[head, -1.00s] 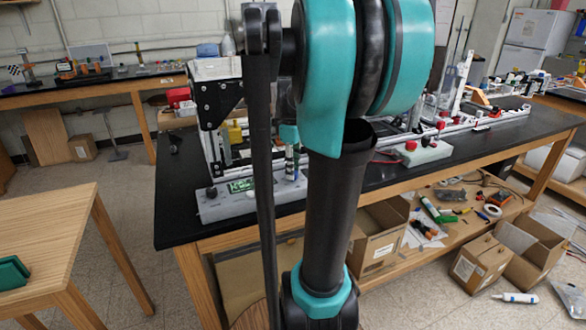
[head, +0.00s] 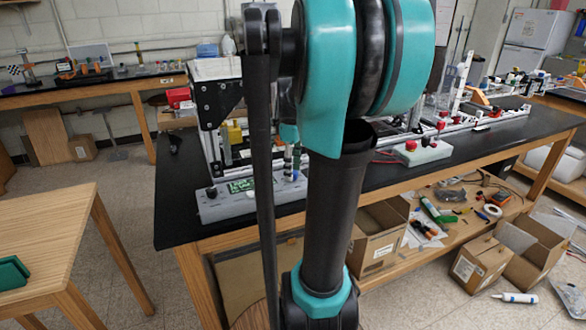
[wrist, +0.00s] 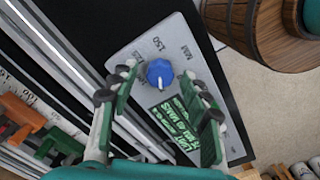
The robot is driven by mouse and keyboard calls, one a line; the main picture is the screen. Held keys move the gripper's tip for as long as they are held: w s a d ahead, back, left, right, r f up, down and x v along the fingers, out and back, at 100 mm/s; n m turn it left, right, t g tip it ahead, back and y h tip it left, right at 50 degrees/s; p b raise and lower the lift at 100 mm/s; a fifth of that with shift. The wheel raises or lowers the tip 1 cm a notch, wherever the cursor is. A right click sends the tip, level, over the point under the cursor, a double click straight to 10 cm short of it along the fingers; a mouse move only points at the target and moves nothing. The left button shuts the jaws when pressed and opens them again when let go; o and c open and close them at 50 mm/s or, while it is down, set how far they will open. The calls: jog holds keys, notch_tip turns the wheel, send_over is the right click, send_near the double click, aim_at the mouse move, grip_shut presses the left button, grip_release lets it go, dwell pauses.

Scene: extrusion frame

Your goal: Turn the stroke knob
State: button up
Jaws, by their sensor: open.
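The blue knob (wrist: 157,70) with a white pointer mark sits on a light grey panel (wrist: 190,52), near printed "150" and "MM" text. My gripper (wrist: 162,84) is open in the wrist view, with one finger on each side of the knob. A gap shows between each finger and the knob; I cannot tell the height between them. A green display (wrist: 172,130) with text lies beside the knob, partly covered by a finger. In the head view the panel (head: 215,208) stands at the bench's front edge, and my arm hides part of it.
The black bench top (head: 180,215) carries a long aluminium extrusion frame (head: 470,122) behind the panel. Orange and green clips (wrist: 22,112) lie near the rails in the wrist view. A wooden table (head: 45,225) stands at left, with open floor between it and the bench.

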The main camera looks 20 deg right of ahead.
notch_tip(320, 180, up, 12)
dwell(0.5)
jog(key=shift+f, duration=0.1)
